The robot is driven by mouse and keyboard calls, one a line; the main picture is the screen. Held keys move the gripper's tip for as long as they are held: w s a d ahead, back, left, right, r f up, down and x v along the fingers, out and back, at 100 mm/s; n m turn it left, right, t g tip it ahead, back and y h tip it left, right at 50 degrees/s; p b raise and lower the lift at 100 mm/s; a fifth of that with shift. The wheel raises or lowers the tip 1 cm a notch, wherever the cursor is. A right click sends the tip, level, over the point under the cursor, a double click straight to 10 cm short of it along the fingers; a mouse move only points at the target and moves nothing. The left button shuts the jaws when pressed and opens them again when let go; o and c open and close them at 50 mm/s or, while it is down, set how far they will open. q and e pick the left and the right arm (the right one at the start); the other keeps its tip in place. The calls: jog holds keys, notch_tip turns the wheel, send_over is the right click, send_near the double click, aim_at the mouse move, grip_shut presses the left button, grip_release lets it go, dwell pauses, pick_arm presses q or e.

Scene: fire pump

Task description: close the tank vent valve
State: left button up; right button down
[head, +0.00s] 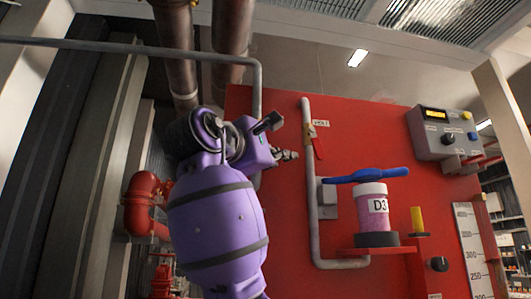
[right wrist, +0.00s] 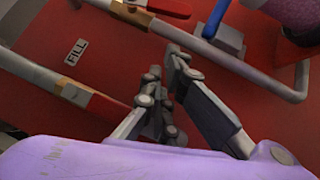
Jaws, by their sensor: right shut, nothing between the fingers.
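The tank vent valve (head: 311,131) sits on a grey vertical pipe on the red panel in the head view, beside a small label. Its red lever (head: 319,149) hangs downward, slightly tilted from the pipe. In the right wrist view the brass valve body and red lever (right wrist: 168,6) are at the top edge, partly cut off. My right gripper (head: 291,155) is just left of the lever in the head view, pointing right. Its fingers (right wrist: 163,74) are shut and empty, apart from the lever in the wrist view. My left gripper is not in view.
A second valve with a red lever (right wrist: 100,110) is near a FILL label (right wrist: 76,52) and close to my right fingers. A pink container (head: 372,220), blue handle (head: 367,175), yellow cylinder (head: 417,220) and control box (head: 440,135) are to the right.

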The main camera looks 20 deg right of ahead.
aim_at(307, 159)
jog(key=d, duration=0.2)
jog(key=d+r, duration=0.1)
jog(key=d, duration=0.1)
jog(key=shift+s+d, duration=0.1)
jog(key=shift+s, duration=0.25)
jog(key=shift+w, duration=0.1)
jog(key=shift+s+d+f+n+t+h, duration=0.25)
jog(key=shift+d+n+t, duration=0.2)
jog(key=shift+n+t, duration=0.25)
jog(key=shift+s+d+f+n+t+h, duration=0.1)
jog(key=shift+d+f+n+t+h, duration=0.15)
jog(key=shift+d+n+t, duration=0.4)
jog(key=shift+a+r, duration=0.1)
jog(key=shift+a, duration=0.1)
jog(key=shift+w, duration=0.15)
